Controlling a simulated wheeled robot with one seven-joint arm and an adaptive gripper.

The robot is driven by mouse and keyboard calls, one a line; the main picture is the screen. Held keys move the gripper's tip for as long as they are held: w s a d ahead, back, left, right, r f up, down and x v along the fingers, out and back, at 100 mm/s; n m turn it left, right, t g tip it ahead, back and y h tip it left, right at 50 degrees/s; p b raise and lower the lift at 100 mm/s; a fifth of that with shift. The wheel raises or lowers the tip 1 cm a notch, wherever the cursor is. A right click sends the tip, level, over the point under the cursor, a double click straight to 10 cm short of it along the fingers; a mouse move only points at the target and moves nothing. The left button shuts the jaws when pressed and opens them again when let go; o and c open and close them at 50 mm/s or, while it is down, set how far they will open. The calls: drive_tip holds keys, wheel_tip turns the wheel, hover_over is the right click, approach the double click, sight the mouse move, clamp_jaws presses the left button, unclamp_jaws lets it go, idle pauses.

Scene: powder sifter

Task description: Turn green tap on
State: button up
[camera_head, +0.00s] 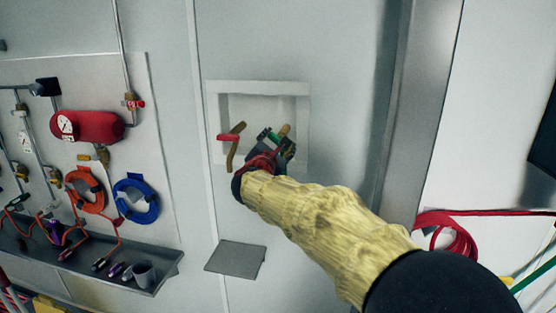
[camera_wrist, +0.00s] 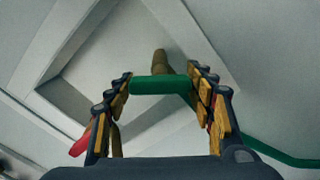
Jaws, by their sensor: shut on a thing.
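The green tap handle (camera_wrist: 160,85) lies crosswise between my fingers in the wrist view, and a brass spout or pipe (camera_wrist: 160,62) shows just behind it. My gripper (camera_wrist: 161,80) is shut on the green handle, with one finger at each end of it. In the head view my gripper (camera_head: 272,148) is at the recessed wall box, and it hides most of the green tap. Only a little green (camera_head: 265,134) and the brass part (camera_head: 284,130) show there.
A red-handled tap (camera_head: 229,137) sits just left in the same white wall box (camera_head: 258,88); its red handle (camera_wrist: 80,146) is close to my left finger. A small grey shelf (camera_head: 235,259) is below. A tool panel with hoses and a red tank (camera_head: 88,126) is left.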

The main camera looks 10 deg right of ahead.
drive_tip(key=m+b, duration=0.1)
drive_tip(key=b, duration=0.2)
drive_tip(key=m+b, duration=0.2)
drive_tip(key=b, duration=0.1)
drive_tip(key=m+b, duration=0.2)
drive_tip(key=b, duration=0.1)
drive_tip(key=shift+f, duration=0.35)
drive_tip(key=m+b, duration=0.4)
drive_tip(key=b, duration=0.2)
drive_tip(key=shift+r, duration=0.15)
drive_tip(key=shift+m+b, duration=0.35)
drive_tip(key=shift+m, duration=0.15)
drive_tip(key=shift+r+m, duration=0.15)
drive_tip(key=shift+m, duration=0.15)
drive_tip(key=o, duration=1.2)
drive_tip(key=shift+c, duration=0.2)
drive_tip(key=v, duration=1.2)
